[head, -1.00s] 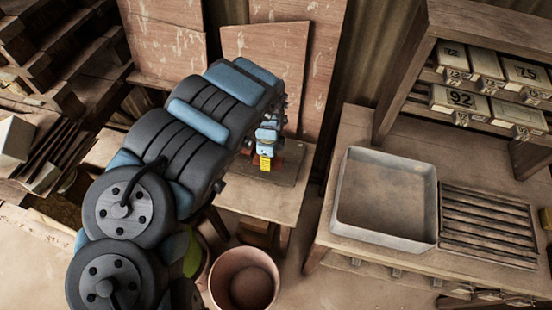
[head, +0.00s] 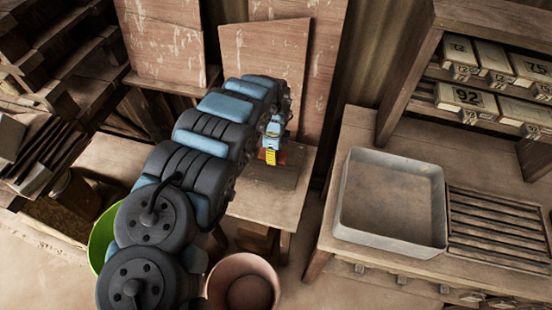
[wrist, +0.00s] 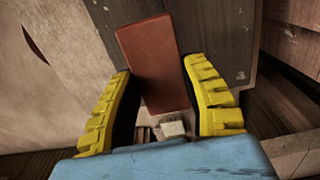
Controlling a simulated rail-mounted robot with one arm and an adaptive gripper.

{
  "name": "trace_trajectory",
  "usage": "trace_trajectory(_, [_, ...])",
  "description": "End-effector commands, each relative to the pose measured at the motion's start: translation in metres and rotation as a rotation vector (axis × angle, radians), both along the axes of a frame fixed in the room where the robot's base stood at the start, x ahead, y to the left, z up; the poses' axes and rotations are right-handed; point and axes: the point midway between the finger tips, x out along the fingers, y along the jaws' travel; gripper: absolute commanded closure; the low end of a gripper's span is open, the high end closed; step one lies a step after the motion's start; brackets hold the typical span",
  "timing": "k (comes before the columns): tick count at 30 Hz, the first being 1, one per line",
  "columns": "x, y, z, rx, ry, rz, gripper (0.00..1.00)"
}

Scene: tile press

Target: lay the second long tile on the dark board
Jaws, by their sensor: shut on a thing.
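A long terracotta tile (wrist: 155,65) lies between the yellow fingers of my gripper (wrist: 158,70) in the wrist view, with the fingertips at its two long edges. The dark board (wrist: 222,35) shows behind the tile. I cannot tell whether the tile touches it. In the head view my gripper (head: 271,157) points down over the dark board (head: 284,178) on a small wooden table. A bit of orange-red (head: 283,156) shows beside the fingers, mostly hidden by the gripper. I cannot make out a separate second tile.
A small pale block (wrist: 173,128) shows between the fingers in the wrist view. A grey tray (head: 390,200) and a slatted rack (head: 495,230) stand on the right bench. A terracotta pot (head: 243,285) and a green bucket (head: 101,238) stand on the floor. Boards (head: 263,75) lean behind.

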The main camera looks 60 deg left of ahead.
Motion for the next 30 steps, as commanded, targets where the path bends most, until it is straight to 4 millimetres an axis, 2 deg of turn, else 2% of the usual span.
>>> trace_trajectory(6, [0.008,0.009,-0.016,0.001,0.0,0.003,0.93])
trace_trajectory(13, [0.016,0.015,-0.024,0.001,-0.003,-0.001,0.93])
trace_trajectory(27, [0.018,0.022,-0.033,0.005,-0.002,0.004,0.93])
trace_trajectory(30, [0.017,0.021,-0.048,0.001,0.001,0.003,0.93])
